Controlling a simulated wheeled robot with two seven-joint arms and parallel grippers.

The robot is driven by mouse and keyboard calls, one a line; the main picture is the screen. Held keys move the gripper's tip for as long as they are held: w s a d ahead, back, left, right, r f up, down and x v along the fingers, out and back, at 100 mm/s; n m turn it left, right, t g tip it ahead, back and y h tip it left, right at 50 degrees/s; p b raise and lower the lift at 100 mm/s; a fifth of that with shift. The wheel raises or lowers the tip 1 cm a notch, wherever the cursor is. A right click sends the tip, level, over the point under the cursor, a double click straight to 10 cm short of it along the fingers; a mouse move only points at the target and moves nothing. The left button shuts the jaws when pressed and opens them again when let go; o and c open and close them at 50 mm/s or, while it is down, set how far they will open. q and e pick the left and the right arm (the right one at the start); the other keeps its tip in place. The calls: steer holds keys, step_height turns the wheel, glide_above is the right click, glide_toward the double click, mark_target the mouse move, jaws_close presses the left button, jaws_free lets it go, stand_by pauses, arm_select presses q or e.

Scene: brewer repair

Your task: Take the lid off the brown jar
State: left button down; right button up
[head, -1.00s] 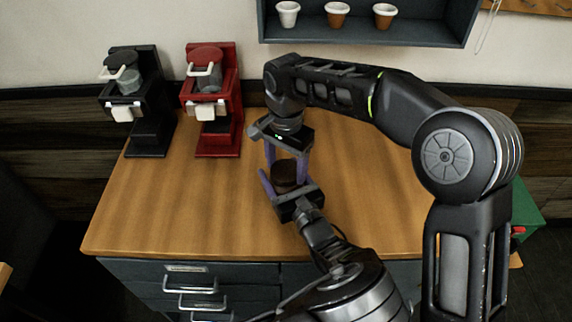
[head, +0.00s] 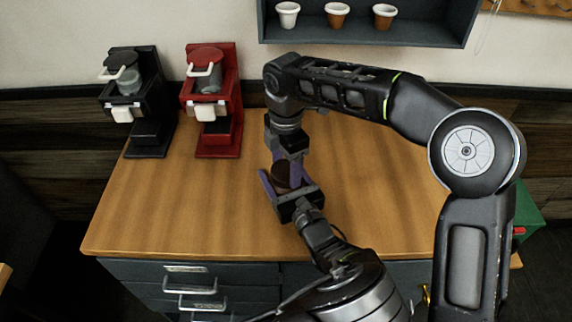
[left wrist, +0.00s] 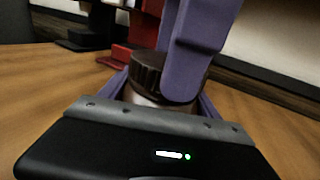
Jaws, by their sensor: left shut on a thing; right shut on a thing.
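The brown jar (left wrist: 145,98) stands upright on the wooden counter, with a dark brown ridged lid (left wrist: 150,75) on top. In the head view the jar (head: 281,183) is mostly hidden by the grippers. My left gripper (head: 281,186) reaches in low from the front, its purple fingers shut around the jar's body. My right gripper (head: 289,168) points down from above, shut on the lid. One of its purple fingers covers the lid's right part in the left wrist view. I see no gap between lid and jar.
A black brewer (head: 150,135) and a red brewer (head: 222,140) stand at the back left of the counter (head: 180,210). A wall shelf (head: 420,28) with white and brown cups hangs behind. The counter's left front and right side are clear.

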mark_target(286, 170)
steer(key=shift+n, duration=0.6)
steer(key=shift+r, duration=0.2)
stand_by(0.4)
steer(key=shift+r, duration=0.9)
steer(key=shift+r, duration=2)
arm_select(q)
steer(key=shift+c, duration=0.2)
jaws_free()
steer(key=b+v, duration=0.2)
steer(key=v, duration=1)
steer(key=shift+b, duration=0.4)
arm_select(e)
step_height(286, 170, down, 3)
steer(key=shift+r, duration=0.1)
